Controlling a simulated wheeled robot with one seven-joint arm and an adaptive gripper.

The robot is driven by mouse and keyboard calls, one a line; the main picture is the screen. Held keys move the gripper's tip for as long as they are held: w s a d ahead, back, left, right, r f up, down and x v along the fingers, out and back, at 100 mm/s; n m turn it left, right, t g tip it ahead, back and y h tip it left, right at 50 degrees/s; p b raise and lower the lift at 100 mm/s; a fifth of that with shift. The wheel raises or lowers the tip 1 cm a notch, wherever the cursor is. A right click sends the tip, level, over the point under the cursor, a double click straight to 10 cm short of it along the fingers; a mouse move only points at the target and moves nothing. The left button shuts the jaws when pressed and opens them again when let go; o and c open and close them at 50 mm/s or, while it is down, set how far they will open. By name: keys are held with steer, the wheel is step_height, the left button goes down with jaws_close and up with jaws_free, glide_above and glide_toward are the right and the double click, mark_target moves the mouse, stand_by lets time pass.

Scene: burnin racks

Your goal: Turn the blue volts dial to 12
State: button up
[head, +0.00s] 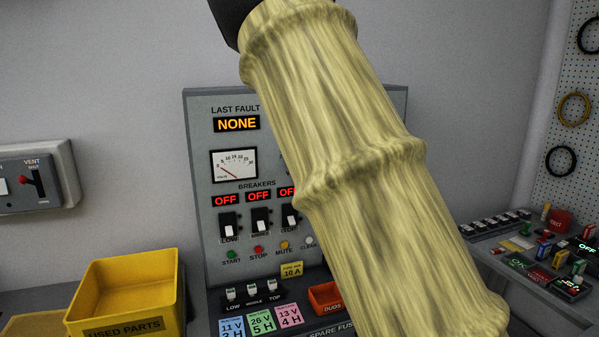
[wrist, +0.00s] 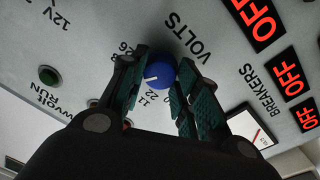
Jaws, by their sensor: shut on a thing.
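The blue volts dial (wrist: 160,73) shows in the wrist view on a grey panel, with the word VOLTS beside it. My gripper (wrist: 163,64) has its dark green pads on either side of the dial and is shut on it. A white pointer line on the dial aims toward the left finger in this view. Numbers ring the dial; 26, 22 and 11 are partly legible, and others are hidden by the fingers. I cannot tell exactly which number the pointer meets. In the head view my arm covers the dial and my gripper.
The panel (head: 197,150) carries a NONE display (head: 237,124), a meter (head: 234,165) and breakers reading OFF (head: 226,201). A yellow used parts bin (head: 120,295) stands at left, and a cluttered bench is at right.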

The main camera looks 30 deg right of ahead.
steer(key=shift+f+n+b, duration=0.1)
steer(key=shift+n+b, duration=0.4)
steer(key=shift+n, duration=0.1)
steer(key=o, duration=1)
steer(key=v, duration=1.2)
